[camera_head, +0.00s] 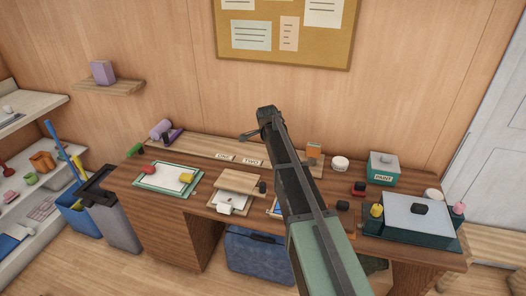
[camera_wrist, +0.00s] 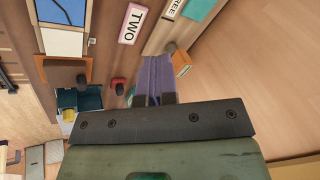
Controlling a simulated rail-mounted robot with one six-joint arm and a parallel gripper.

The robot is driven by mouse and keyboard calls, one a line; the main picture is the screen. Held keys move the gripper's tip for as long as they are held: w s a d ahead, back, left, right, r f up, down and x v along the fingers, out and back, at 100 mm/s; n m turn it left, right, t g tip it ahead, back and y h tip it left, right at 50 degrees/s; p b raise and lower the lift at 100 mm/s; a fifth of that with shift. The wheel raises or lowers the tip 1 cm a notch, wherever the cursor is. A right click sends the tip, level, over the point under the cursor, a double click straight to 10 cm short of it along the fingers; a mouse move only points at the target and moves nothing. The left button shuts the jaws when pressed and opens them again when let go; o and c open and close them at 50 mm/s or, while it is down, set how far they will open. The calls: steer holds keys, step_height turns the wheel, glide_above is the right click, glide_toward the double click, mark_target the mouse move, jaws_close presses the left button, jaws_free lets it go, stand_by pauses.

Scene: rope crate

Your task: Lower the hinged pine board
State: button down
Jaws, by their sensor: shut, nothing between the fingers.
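A light pine board (camera_head: 241,181) with a dark knob at its right end shows near the middle of the desk. It sits above a lower wooden piece with white paper (camera_head: 228,203) at its front; it looks raised off this piece, but its hinge and exact tilt cannot be made out. My gripper (camera_wrist: 155,62) shows in the wrist view, with its fingers together and nothing between them. In the head view my arm crosses the desk right of the pine board and hides the fingers. The pine board is not clearly identifiable in the wrist view.
A blue sheet (camera_wrist: 62,12) lies near a TWO label (camera_wrist: 131,24). A green clipboard (camera_head: 145,182) lies left. The wall (camera_head: 180,60) bounds the back.

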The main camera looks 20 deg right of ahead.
mark_target(263, 184)
steer(key=s+a+f+m+g+y+b, duration=0.1)
steer(key=f+m+b, duration=0.1)
steer(key=f+b, duration=0.3)
steer(key=s+a+f+m+g+y+b, duration=0.1)
steer(key=a+f+m+g+b, duration=0.1)
steer(key=f+b, duration=0.3)
steer(key=s+a+f+m+g+y+b, duration=0.1)
steer(key=f+m+g+b, duration=0.1)
steer(key=b, duration=0.4)
step_height(263, 184, down, 3)
steer(key=shift+a+r+m, duration=0.1)
steer(key=shift+a+m, duration=0.05)
steer(key=shift+m, duration=0.65)
steer(key=shift+r, duration=0.1)
